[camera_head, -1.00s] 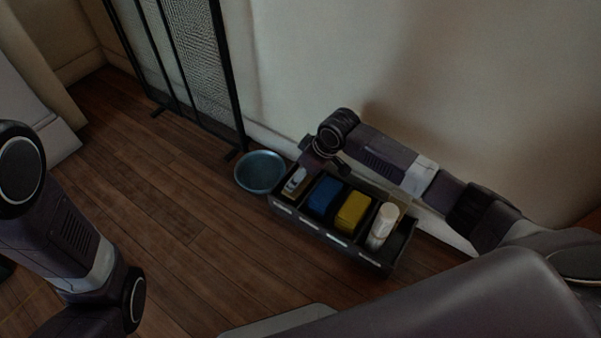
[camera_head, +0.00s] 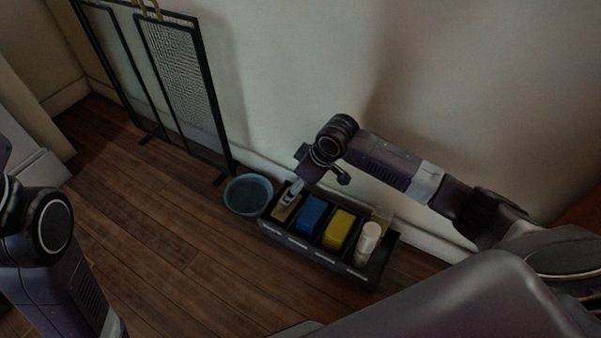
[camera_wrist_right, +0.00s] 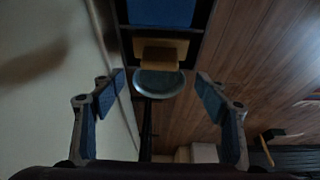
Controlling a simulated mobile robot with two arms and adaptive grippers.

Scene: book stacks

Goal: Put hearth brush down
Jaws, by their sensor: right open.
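A dark caddy (camera_head: 317,253) with several compartments stands on the floor by the wall. Its leftmost compartment holds a tan piece with a pale upright part, which looks like the hearth brush (camera_head: 285,208); a tan block, likely the same brush (camera_wrist_right: 165,47), shows in the right wrist view. My right gripper (camera_head: 322,172) is just above that end of the caddy. In the right wrist view the right gripper (camera_wrist_right: 160,78) has its fingers wide apart, with nothing held between them. My left arm shows at the left edge; its gripper is out of view.
The caddy also holds a blue block (camera_head: 312,214), a yellow block (camera_head: 339,229) and a white bottle (camera_head: 368,242). A blue-grey bowl (camera_head: 248,195) sits beside its left end. A black mesh screen (camera_head: 185,80) stands behind. The wooden floor at front left is clear.

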